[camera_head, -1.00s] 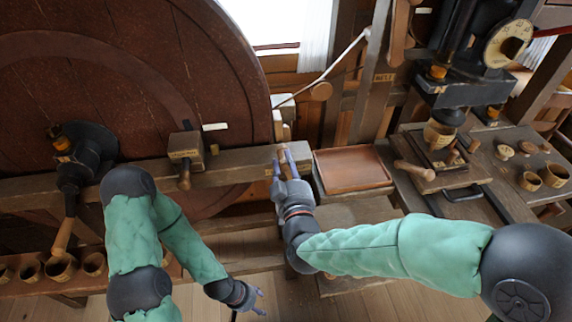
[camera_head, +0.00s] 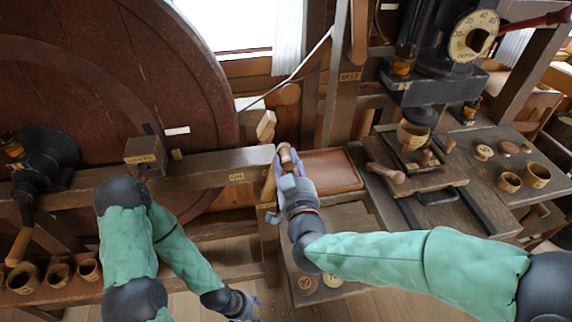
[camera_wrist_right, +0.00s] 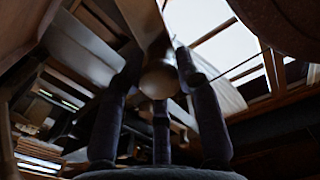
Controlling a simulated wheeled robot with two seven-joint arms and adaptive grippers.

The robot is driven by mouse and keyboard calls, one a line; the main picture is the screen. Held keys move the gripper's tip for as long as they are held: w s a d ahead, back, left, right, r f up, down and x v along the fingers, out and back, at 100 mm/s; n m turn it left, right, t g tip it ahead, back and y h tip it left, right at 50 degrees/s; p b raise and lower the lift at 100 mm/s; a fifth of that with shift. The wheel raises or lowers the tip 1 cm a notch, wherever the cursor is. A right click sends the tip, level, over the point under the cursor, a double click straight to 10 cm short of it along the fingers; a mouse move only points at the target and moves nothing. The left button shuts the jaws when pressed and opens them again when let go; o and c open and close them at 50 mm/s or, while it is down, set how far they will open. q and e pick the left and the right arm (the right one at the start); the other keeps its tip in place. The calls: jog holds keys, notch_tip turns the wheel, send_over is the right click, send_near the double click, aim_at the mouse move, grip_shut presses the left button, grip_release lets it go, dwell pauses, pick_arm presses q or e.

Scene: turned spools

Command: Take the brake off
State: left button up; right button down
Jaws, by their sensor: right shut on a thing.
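My right gripper (camera_head: 287,162) is shut on a turned wooden handle (camera_head: 286,152) at the right end of the long beam. In the right wrist view, the handle's round pale end (camera_wrist_right: 159,80) sits between the dark fingers (camera_wrist_right: 160,110). The fingers hide part of the handle, and where it joins the frame is not clear. The large dark red wheel (camera_head: 120,70) stands at the left, behind the beam (camera_head: 215,170). A wooden block (camera_head: 146,153) sits on the beam against the wheel. My left gripper (camera_head: 247,306) is low near the floor, empty and open.
A shallow brown tray (camera_head: 330,170) lies just right of the right gripper. Wooden cups (camera_head: 58,272) stand at lower left. A black press (camera_head: 440,85) with a dial and a bench (camera_head: 500,150) of small turned pieces stand at the right.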

pick_arm(q)
jog(key=shift+d+f, duration=0.2)
jog(key=shift+d, duration=0.1)
pick_arm(e)
jog(key=shift+w+d+r, duration=0.25)
jog(key=shift+d+r, duration=0.05)
jog(key=shift+d, duration=0.4)
jog(key=c, duration=0.9)
grip_release()
jog(key=shift+d, duration=0.1)
jog(key=shift+o, duration=0.2)
jog(key=shift+f, duration=0.15)
pick_arm(q)
jog(key=shift+d, duration=0.1)
pick_arm(e)
jog(key=shift+s+f, duration=0.1)
jog(key=shift+f, duration=0.05)
jog(key=shift+s, duration=0.2)
jog(key=s+d, duration=0.1)
jog(key=s, duration=1)
jog(key=shift+s+d, duration=0.2)
jog(key=shift+d, duration=0.2)
